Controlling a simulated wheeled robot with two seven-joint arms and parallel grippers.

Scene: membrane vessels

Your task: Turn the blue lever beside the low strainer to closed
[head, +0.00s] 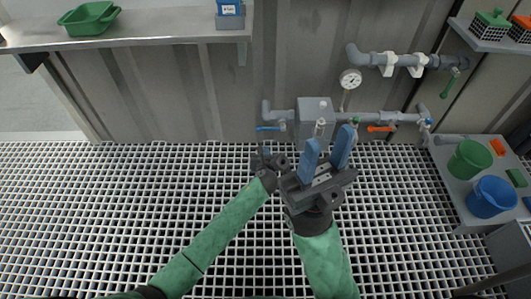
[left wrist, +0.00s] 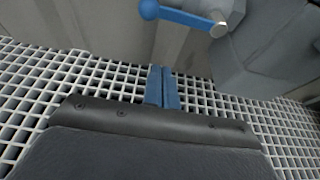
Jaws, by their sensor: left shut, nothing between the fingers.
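The blue lever (head: 268,128) sits on the low pipe at the wall, left of a grey box-shaped body (head: 314,112). Its handle lies roughly level, pointing left along the pipe. It also shows at the top of the left wrist view (left wrist: 185,16), with its round knob at left and its pivot at right. My left gripper (head: 264,158) is shut and empty, below the lever and apart from it. Its blue fingertips (left wrist: 162,87) touch each other. My right gripper (head: 328,150) is open and empty, in front of the grey body and partly hiding it. I cannot clearly identify the strainer.
An orange lever (head: 380,128) sits farther right on the low pipe. A gauge (head: 350,79) and upper pipe are above. A side table at right holds a green cup (head: 469,160) and a blue cup (head: 491,197). A shelf (head: 150,41) is upper left. The grated floor is clear.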

